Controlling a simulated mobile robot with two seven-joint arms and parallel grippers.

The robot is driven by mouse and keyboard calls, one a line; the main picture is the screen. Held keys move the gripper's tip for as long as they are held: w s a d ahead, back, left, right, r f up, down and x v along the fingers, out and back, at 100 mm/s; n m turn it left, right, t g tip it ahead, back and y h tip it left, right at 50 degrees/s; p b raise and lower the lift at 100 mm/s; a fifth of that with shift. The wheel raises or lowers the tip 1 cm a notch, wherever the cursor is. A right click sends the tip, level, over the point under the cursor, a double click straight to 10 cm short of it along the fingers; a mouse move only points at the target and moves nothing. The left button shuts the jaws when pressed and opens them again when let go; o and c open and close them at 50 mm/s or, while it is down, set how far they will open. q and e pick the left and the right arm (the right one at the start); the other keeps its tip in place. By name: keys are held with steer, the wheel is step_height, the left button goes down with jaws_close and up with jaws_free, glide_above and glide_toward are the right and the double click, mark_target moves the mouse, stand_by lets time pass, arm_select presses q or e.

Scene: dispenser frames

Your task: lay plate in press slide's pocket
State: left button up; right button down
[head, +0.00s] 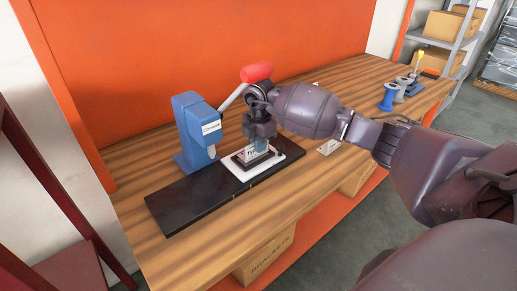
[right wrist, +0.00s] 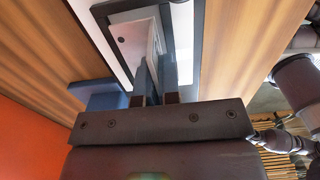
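The blue press (head: 197,130) stands on a black base (head: 190,201) on the workbench. Its white slide (head: 238,174) is out to the right of the press body, with a dark-rimmed pocket (head: 238,164) on it. My right gripper (head: 262,148) points down over the slide. Its fingers are close together on a light grey plate (head: 250,154) with dark print. The plate (right wrist: 132,38) also shows in the right wrist view, with a small hole, at the fingertips (right wrist: 157,75). It is tilted over the pocket; whether it touches the pocket is hidden. My left gripper is not in view.
The press lever with its red knob (head: 257,72) rises close behind my right wrist. A small white card (head: 328,147) lies right of the slide. The bench front (head: 215,240) is clear.

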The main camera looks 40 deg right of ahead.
steer(key=shift+f, duration=0.7)
steer(key=shift+f, duration=0.2)
steer(key=c, duration=1.3)
jaws_free()
steer(key=shift+c, duration=0.2)
